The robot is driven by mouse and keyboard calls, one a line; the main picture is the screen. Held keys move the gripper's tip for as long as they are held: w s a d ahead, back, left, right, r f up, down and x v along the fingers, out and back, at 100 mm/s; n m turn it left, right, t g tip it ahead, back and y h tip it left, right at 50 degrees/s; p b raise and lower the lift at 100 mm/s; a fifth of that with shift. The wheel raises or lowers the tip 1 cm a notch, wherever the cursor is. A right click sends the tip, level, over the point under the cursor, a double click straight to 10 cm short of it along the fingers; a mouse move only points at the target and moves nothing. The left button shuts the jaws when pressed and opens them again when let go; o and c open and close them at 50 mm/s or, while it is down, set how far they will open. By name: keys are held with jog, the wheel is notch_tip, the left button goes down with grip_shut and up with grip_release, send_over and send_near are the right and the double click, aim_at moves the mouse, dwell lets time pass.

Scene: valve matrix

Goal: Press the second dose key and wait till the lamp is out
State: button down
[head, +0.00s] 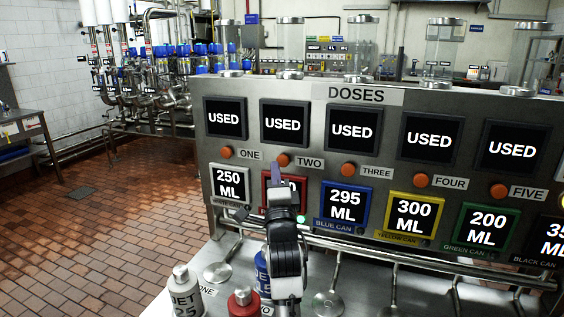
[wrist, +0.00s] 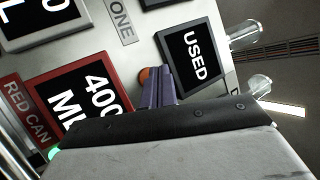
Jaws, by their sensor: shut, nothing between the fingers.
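The second dose key is an orange-red round button (head: 284,160) left of the TWO label (head: 310,162) on the grey DOSES panel. In the wrist view the key (wrist: 146,76) is partly hidden behind my fingers. My gripper (head: 277,166) is shut and empty, its purple fingertips (wrist: 155,72) at the key; I cannot tell whether they touch it. The display above the key (head: 285,123) reads USED. A small green lamp (head: 300,218) is lit at the lower right of the red-framed display, which reads 400 ML in the wrist view (wrist: 85,95).
Other orange keys, such as key one (head: 227,152) and key three (head: 348,170), flank it. A rail (head: 350,247) runs below the displays. A silver can (head: 185,295), a red can (head: 243,302) and a blue can (head: 262,272) stand below. Glass cylinders (head: 365,50) top the panel.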

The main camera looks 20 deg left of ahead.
jog(key=shift+s, duration=1.75)
